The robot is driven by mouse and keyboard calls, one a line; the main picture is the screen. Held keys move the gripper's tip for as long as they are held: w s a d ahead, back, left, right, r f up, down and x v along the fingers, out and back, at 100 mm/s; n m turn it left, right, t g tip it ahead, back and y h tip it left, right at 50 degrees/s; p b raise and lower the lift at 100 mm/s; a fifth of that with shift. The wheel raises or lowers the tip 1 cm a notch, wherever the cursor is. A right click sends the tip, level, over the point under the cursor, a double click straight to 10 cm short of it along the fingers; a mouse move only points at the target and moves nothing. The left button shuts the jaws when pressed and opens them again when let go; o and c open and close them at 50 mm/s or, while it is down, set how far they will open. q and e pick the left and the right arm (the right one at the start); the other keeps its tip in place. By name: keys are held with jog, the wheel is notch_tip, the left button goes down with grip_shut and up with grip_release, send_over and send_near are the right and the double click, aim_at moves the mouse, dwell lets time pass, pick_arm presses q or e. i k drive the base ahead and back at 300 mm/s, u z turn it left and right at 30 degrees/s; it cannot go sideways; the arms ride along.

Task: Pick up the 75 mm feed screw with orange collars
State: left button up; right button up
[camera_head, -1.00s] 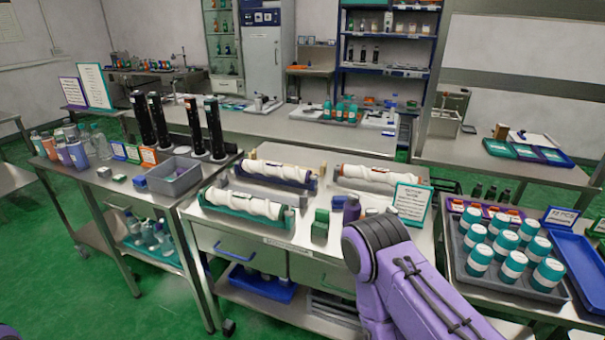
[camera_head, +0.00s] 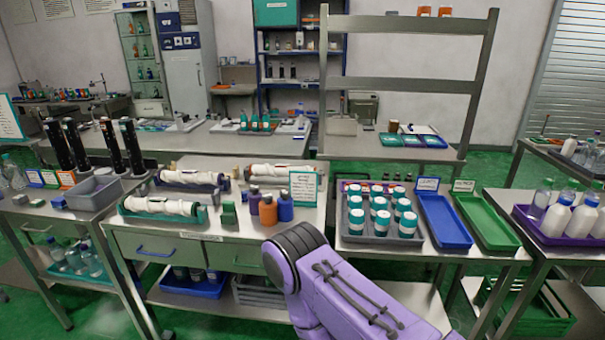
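Three white feed screws lie in cradles on the middle steel bench. The front screw (camera_head: 160,205) lies in a green cradle. A second screw (camera_head: 190,177) behind it lies in a dark purple cradle. A third screw (camera_head: 270,173) lies at the back right, partly hidden by a sign and bottles. My purple arm crosses the bottom middle, in front of the bench. Neither gripper is in view.
Purple, orange and blue bottles (camera_head: 267,209) and a teal-edged sign (camera_head: 304,188) stand right of the screws. A grey tray (camera_head: 372,243) of teal-capped jars, a blue tray (camera_head: 444,221) and a green tray (camera_head: 487,221) are further right. Black cylinders (camera_head: 129,147) stand left.

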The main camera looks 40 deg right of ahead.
aim_at(277, 171)
jog(key=z, duration=0.7)
jog(key=i, duration=0.4)
jog(key=z, duration=0.05)
